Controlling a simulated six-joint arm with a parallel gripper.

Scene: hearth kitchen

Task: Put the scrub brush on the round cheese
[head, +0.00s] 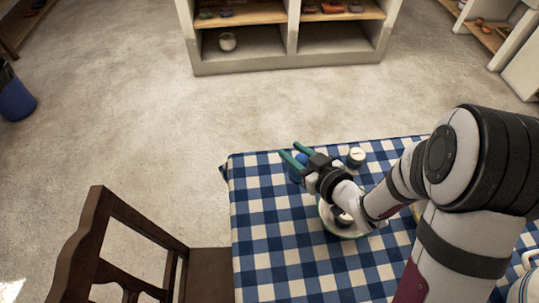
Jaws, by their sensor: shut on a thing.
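My gripper (290,149) has teal fingers and reaches over the far left part of the table, pointing away to the upper left. It is shut on a small blue thing (302,158), partly hidden by the fingers; this may be the scrub brush, but its shape is not clear. A small, round, cream-coloured thing (356,157) stands to the right of my gripper, apart from it. It may be the round cheese; I cannot tell for sure.
The table (262,262) has a blue and white checked cloth. A green-rimmed dish (345,234) sits partly under my arm. A wooden chair (95,240) stands at the left. A shelf unit (290,62) stands beyond open floor. The cloth's front left is clear.

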